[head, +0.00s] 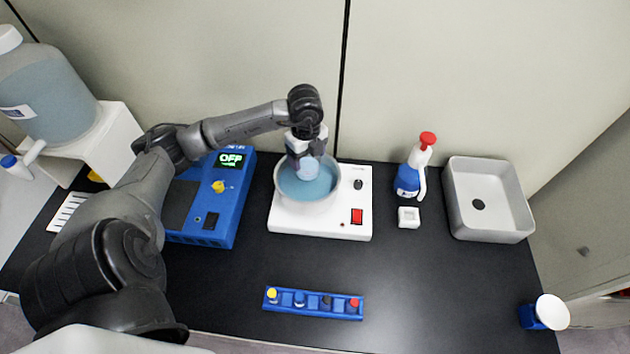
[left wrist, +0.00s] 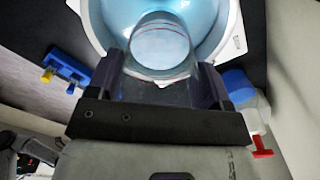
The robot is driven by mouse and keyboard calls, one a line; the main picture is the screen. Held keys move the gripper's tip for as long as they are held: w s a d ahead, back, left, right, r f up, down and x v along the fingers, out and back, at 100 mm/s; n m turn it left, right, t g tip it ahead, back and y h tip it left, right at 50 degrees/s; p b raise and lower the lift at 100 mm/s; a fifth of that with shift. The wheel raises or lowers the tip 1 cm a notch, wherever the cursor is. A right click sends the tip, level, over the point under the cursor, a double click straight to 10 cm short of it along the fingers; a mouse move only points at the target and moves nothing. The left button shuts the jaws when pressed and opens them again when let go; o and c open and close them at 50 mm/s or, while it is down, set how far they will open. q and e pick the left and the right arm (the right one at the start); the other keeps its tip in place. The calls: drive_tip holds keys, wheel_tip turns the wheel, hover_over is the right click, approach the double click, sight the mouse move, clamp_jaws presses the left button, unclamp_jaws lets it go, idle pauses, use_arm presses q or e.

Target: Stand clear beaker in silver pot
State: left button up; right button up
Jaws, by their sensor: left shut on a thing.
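The silver pot (head: 285,197) stands on a white heater unit with blue liquid inside; in the left wrist view its rim (left wrist: 232,20) fills the top. My left gripper (head: 306,150) is above the pot in the head view. It is shut on the clear beaker (head: 308,168), which is over or inside the pot's opening. In the left wrist view the beaker (left wrist: 160,45) sits between the two fingers (left wrist: 160,85), and its round end faces the blue liquid. I cannot tell whether the beaker touches the liquid or the pot floor. My right gripper is not in view.
The white heater unit (head: 340,222) has a red switch. A blue device (head: 222,205) stands left of it. A spray bottle (head: 412,170) and a grey sink basin (head: 490,200) stand to the right. A blue rack (head: 313,303) with several coloured caps lies in front.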

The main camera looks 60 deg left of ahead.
sight(307, 175)
use_arm(q)
drive_tip(key=shift+f+b, duration=0.4)
drive_tip(key=shift+f, duration=3.8)
drive_tip(key=shift+f, duration=0.2)
drive_tip(key=o, duration=1)
drive_tip(key=shift+o, duration=0.2)
drive_tip(key=shift+r, duration=0.1)
wheel_tip(307, 175, up, 12)
drive_tip(key=p, duration=0.1)
drive_tip(key=shift+r, duration=0.1)
